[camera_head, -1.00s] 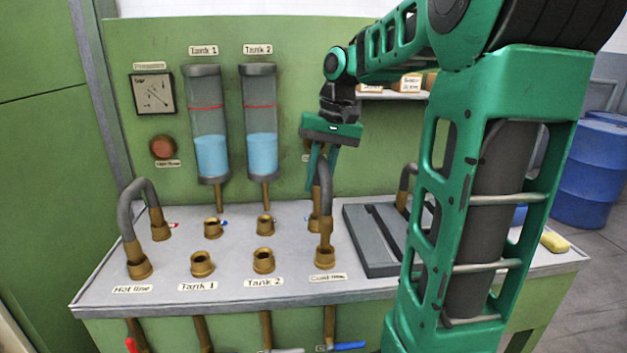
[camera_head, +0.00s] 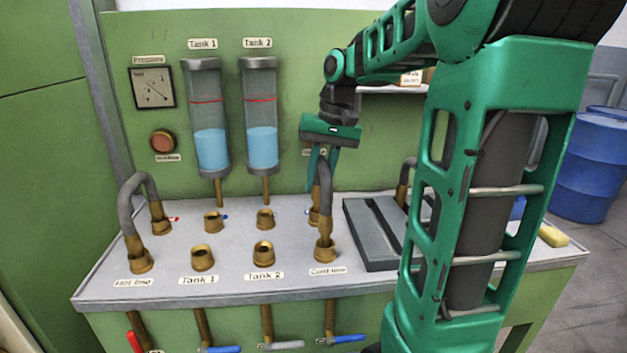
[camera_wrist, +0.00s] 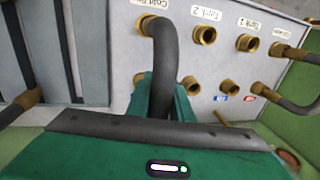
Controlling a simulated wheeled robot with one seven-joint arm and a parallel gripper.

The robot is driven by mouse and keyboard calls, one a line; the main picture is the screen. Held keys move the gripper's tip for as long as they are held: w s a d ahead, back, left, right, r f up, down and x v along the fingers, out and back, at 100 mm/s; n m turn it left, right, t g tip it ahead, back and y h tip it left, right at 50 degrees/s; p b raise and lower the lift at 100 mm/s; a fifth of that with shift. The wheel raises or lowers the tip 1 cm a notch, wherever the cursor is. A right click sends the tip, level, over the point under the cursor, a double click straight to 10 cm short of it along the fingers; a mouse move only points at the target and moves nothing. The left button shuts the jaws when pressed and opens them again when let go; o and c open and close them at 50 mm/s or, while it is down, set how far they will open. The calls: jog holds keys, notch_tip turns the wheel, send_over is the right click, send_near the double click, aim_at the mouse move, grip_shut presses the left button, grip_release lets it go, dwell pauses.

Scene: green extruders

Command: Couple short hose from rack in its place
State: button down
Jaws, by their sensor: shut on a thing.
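My gripper (camera_head: 322,158) is shut on the top of a short grey curved hose (camera_head: 325,185) at the Cold line position. The hose also shows between the fingers in the wrist view (camera_wrist: 165,70). Its near end stands upright at the brass Cold line port (camera_head: 325,250), lined up with it and seemingly seated in it. Its far end meets the brass at the rear port (camera_head: 314,215), partly hidden behind the hose; I cannot tell how fully it is seated. A grey slotted rack (camera_head: 370,240) is right of it.
Another hose (camera_head: 138,190) arches over the Hot line ports at the left. Tank 1 port (camera_head: 202,258) and Tank 2 port (camera_head: 263,253) are open. Another hose (camera_head: 406,170) stands at the rack's rear, partly hidden by my arm. A yellow object (camera_head: 553,236) lies at the bench's right end.

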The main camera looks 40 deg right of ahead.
aim_at(324, 159)
jog(key=shift+x, duration=1)
jog(key=c, duration=1.5)
grip_release()
jog(key=shift+s+d, duration=0.1)
jog(key=shift+d, duration=0.05)
jog(key=v, duration=1)
jog(key=shift+r, duration=0.3)
jog(key=shift+d, duration=0.1)
